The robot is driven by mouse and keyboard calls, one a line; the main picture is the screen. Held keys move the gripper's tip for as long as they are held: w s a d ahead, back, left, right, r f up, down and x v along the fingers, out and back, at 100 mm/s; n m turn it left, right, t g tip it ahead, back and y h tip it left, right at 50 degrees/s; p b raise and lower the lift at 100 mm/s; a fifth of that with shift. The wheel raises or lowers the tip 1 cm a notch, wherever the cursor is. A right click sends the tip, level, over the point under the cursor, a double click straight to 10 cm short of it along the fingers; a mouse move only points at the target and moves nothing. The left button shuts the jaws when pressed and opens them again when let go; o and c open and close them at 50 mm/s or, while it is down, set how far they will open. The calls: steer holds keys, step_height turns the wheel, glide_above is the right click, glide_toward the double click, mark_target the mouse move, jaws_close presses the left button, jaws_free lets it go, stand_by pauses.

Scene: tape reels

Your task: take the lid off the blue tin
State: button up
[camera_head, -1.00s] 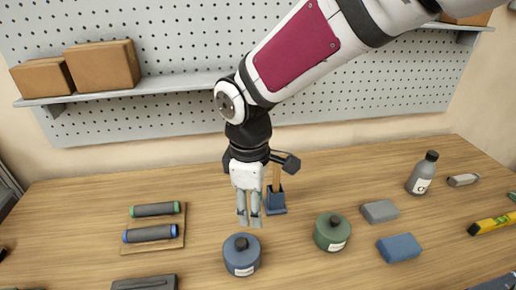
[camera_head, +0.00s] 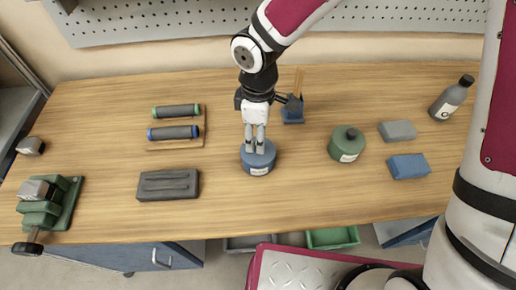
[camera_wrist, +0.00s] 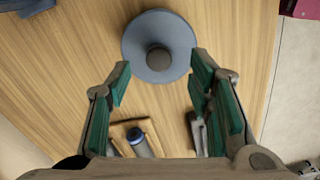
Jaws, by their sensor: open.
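The blue tin (camera_head: 258,166) stands upright on the table, with a white label on its front. Its round lid (camera_wrist: 172,30) is on, with a dark knob (camera_wrist: 158,58) at the centre in the wrist view. My gripper (camera_head: 255,151) points down at the tin, and its fingertips overlap the lid in the head view, hiding the knob there. In the wrist view my gripper (camera_wrist: 161,73) is open, with nothing between its green-padded fingers. The knob lies between and slightly beyond the fingertips. I cannot tell the height left above the lid.
A green tin (camera_head: 346,147) stands to the right, near a grey block (camera_head: 397,131) and a blue block (camera_head: 408,167). A blue holder (camera_head: 293,112) stands behind. Two rolls on a wooden board (camera_head: 203,128) and a dark case (camera_head: 168,185) lie left. The table in front is clear.

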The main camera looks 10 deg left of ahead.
step_height(320, 180, down, 4)
steer(key=shift+f+p, duration=0.1)
steer(key=shift+p, duration=0.2)
steer(key=shift+c, duration=0.4)
jaws_close()
steer(key=shift+w, duration=0.1)
